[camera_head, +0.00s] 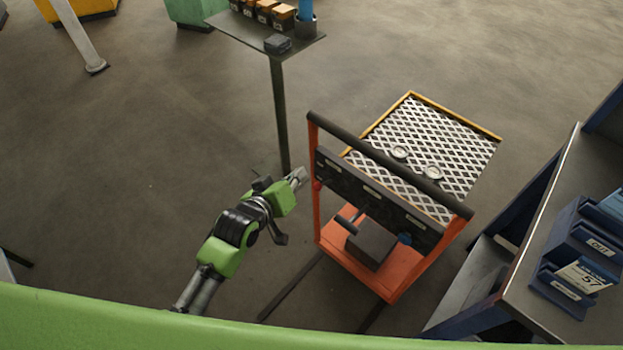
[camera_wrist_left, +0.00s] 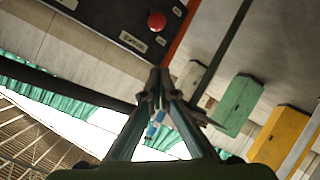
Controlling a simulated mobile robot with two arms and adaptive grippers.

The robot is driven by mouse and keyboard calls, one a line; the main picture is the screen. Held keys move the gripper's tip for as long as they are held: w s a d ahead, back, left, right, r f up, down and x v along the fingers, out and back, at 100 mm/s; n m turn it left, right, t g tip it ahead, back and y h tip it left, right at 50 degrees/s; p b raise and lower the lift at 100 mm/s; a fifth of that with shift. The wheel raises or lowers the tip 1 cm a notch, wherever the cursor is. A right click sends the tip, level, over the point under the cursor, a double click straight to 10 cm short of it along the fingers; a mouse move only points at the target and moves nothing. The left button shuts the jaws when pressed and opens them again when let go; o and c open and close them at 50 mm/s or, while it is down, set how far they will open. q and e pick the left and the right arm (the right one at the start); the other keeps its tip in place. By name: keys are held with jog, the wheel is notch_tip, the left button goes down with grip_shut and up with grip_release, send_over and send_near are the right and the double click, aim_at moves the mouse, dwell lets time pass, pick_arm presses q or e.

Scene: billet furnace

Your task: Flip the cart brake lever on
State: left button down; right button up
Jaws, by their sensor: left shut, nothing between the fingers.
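The cart (camera_head: 398,282) has an orange frame, a black push bar (camera_head: 385,160) and a dark labelled panel (camera_head: 372,196). A red ball knob (camera_head: 317,186) shows at the panel's left end. In the left wrist view the knob (camera_wrist_left: 156,20) sits on the dark panel (camera_wrist_left: 100,14) beside small labels. It may be the brake lever's tip; its shaft and position cannot be made out. My left gripper (camera_head: 301,176) is shut and empty, just left of the cart's orange upright. Its fingertips (camera_wrist_left: 159,82) appear apart from the knob. My right gripper is not in view.
A mesh deck (camera_head: 440,140) with two small round items lies behind the panel. A dark box (camera_head: 371,246) sits on the cart's lower shelf. A thin-legged side table (camera_head: 262,38) stands behind my left gripper. A workbench with blue bins (camera_head: 575,262) is at right. Floor at left is open.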

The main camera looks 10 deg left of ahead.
aim_at(324, 184)
pick_arm(q)
jog(key=x, duration=0.7)
jog(key=s, duration=0.1)
jog(key=s+f+p, duration=0.1)
jog(key=s+d+f, duration=0.1)
jog(key=shift+s+p, duration=0.35)
jog(key=shift+s, duration=0.05)
